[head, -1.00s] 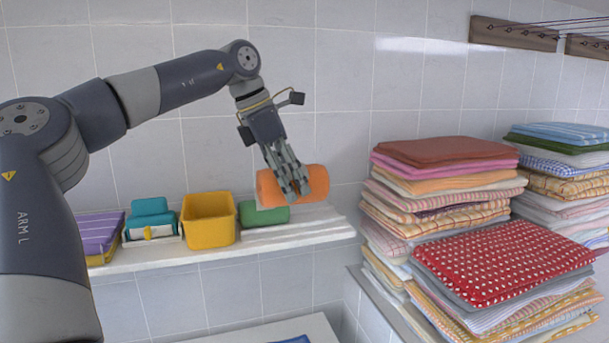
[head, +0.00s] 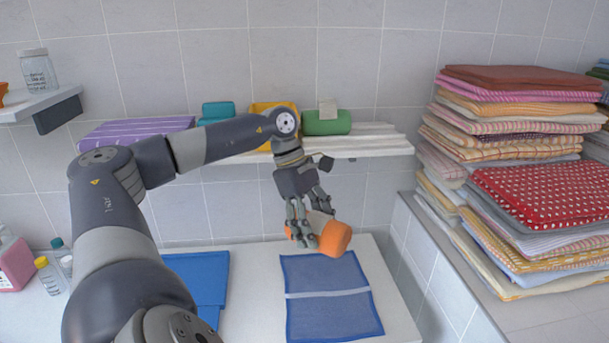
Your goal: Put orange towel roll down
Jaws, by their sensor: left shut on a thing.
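The orange towel roll (head: 335,239) is held in my left gripper (head: 312,238), whose fingers are shut around its middle. A pale band shows on the roll near the fingers. The roll is tilted and appears just above the far end of a blue mesh mat (head: 330,300) with a pale strip across it. I cannot tell whether the roll touches the white table (head: 260,300). My right gripper is not in view.
A folded blue cloth (head: 205,278) lies left of the mat. Bottles (head: 50,275) stand at the far left. A wall shelf (head: 370,145) with a green roll (head: 327,122) is behind my arm. Tall towel stacks (head: 520,130) fill the right-hand ledge.

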